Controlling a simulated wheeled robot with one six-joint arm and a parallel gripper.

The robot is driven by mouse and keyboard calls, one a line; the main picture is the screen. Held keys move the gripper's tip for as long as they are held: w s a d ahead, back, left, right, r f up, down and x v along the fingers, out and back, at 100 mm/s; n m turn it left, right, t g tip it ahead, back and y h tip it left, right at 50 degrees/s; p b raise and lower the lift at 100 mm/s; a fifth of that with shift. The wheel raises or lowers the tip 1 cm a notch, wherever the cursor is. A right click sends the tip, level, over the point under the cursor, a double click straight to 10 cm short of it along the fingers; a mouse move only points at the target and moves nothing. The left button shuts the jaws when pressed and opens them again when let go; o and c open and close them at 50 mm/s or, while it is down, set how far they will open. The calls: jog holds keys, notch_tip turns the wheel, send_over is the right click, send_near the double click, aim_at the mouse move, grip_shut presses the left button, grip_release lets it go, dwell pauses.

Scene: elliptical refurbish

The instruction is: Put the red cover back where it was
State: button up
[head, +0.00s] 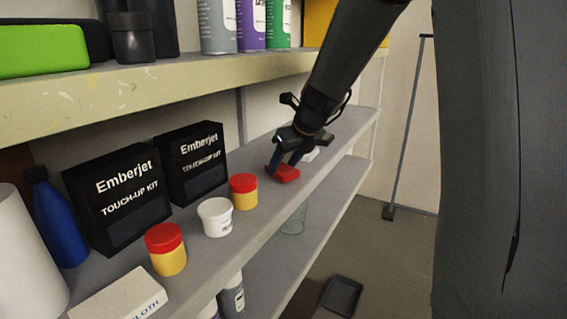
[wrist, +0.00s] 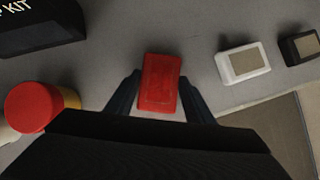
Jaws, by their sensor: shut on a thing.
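The red cover (head: 284,174) is a small rounded red block on the middle shelf, toward its far right part. My gripper (head: 283,168) reaches down onto it from above. In the wrist view the red cover (wrist: 160,83) sits between the two dark fingers (wrist: 157,97), which are shut on its sides. It is at or just above the shelf surface; I cannot tell whether it touches. Right of it in the wrist view are a white block with a tan top (wrist: 243,62) and a dark block with a tan top (wrist: 300,46).
On the same shelf (head: 262,212) stand red-lidded yellow jars (head: 243,191), a white tub (head: 215,217), black Emberjet boxes (head: 193,162), a blue bottle (head: 57,217) and a cloth box (head: 120,297). An upper shelf (head: 190,82) with cans hangs above. A black tray (head: 341,295) lies on the floor.

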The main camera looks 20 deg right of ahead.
aim_at(290, 172)
jog(key=shift+f, duration=0.15)
jog(key=o, duration=1.4)
jog(key=shift+c, duration=0.2)
jog(key=shift+s+r, duration=0.1)
jog(key=shift+r, duration=0.3)
jog(key=b+v, duration=0.1)
jog(key=v, duration=0.3)
jog(key=shift+d, duration=0.1)
jog(key=s+d+b, duration=0.3)
jog(key=s+d, duration=0.2)
jog(key=s, duration=0.6)
jog(key=s+a+f+n+g+h, duration=0.1)
jog(key=s+f+n, duration=0.5)
jog(key=n, duration=0.9)
jog(key=s+a+f+n+g+h, duration=0.1)
jog(key=s+a+f+n+g, duration=0.2)
jog(key=f+n, duration=1)
jog(key=s+a+n, duration=0.2)
jog(key=s+n, duration=0.1)
jog(key=s, duration=0.1)
jog(key=shift+n+h, duration=0.3)
